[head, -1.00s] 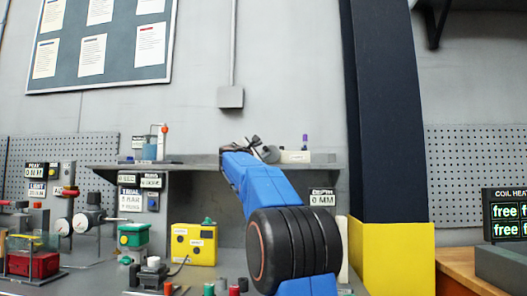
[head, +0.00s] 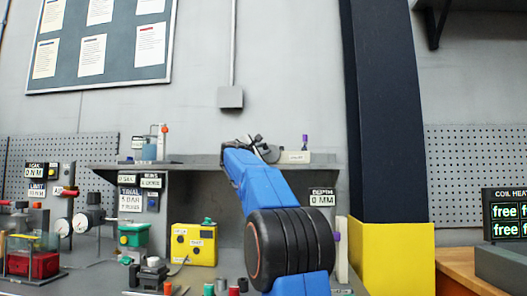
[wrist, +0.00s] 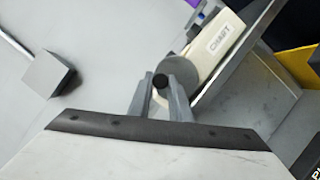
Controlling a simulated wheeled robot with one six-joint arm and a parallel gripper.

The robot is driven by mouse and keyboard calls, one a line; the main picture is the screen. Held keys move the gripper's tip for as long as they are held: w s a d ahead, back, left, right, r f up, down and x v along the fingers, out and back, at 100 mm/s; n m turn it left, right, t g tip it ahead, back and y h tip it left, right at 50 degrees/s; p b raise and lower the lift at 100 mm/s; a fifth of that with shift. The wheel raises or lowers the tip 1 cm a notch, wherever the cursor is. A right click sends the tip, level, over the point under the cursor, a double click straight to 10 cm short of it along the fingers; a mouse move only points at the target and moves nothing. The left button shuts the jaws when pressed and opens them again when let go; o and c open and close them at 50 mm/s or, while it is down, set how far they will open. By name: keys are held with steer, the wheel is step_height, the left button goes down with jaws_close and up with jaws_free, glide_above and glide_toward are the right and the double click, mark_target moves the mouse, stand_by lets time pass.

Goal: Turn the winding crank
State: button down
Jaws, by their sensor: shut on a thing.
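The chart box (wrist: 222,42) is a cream unit marked CHART, seen at the upper right in the wrist view and on the shelf in the head view (head: 296,157). A grey disc (wrist: 180,67) sits at its near end, with the dark round crank knob (wrist: 160,80) in front of it. My gripper (wrist: 160,92) is shut on this knob, one finger on either side. In the head view my gripper (head: 254,144) is small at the shelf's left-middle, and the crank's arm cannot be made out.
The grey shelf (head: 200,159) runs under the chart box, and a purple piece (head: 305,141) stands up behind it. A yellow box (head: 194,244) and a green box (head: 133,236) stand on the bench below. A dark column with a yellow base (head: 398,255) rises at the right.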

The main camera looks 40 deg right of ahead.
steer(key=shift+m, duration=0.3)
steer(key=c, duration=1.6)
jaws_free()
steer(key=shift+s+a, duration=0.2)
steer(key=shift+a, duration=0.3)
steer(key=v, duration=1.6)
steer(key=shift+a+f, duration=0.1)
steer(key=shift+a, duration=0.05)
steer(key=shift+f, duration=0.1)
